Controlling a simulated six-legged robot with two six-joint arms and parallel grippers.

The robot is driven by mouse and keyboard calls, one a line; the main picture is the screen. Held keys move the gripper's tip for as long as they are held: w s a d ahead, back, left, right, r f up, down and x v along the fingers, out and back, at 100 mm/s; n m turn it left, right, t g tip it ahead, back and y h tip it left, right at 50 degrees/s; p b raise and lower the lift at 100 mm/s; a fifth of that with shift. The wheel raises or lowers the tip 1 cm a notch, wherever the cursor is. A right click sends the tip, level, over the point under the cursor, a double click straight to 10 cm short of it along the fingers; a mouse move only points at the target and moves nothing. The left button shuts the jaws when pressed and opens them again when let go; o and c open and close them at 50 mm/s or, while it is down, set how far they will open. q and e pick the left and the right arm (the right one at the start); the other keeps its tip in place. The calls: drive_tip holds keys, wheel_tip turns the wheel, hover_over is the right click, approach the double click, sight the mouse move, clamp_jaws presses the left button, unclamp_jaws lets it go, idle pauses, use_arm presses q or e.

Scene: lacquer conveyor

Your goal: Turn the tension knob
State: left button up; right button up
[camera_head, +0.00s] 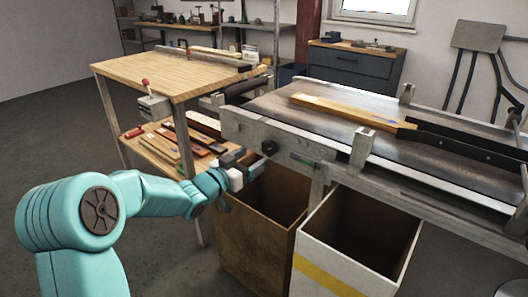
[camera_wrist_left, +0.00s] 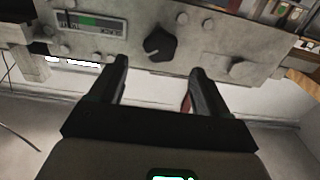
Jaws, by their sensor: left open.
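The tension knob (camera_head: 269,148) is a small black knob on the grey side panel of the conveyor. In the left wrist view the knob (camera_wrist_left: 160,44) has a pointer shape with a light mark and lies beyond the fingertips, roughly centred between them. My left gripper (camera_head: 247,168) is just below and left of the knob in the head view, with no visible contact. In the left wrist view my left gripper (camera_wrist_left: 158,68) is open, with nothing between its fingers. My right gripper is not in view.
A small display (camera_wrist_left: 90,22) sits beside the knob on the panel. The conveyor belt (camera_head: 340,126) carries a wooden board (camera_head: 340,108). A brown bin (camera_head: 245,230) and a white bin (camera_head: 325,245) stand below. A wooden workbench (camera_head: 170,75) stands at the left.

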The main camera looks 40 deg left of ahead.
sight(267, 149)
use_arm(q)
drive_tip(key=w, duration=0.5)
drive_tip(key=shift+w+d, duration=0.2)
drive_tip(key=shift+w, duration=0.2)
drive_tip(key=c, duration=1)
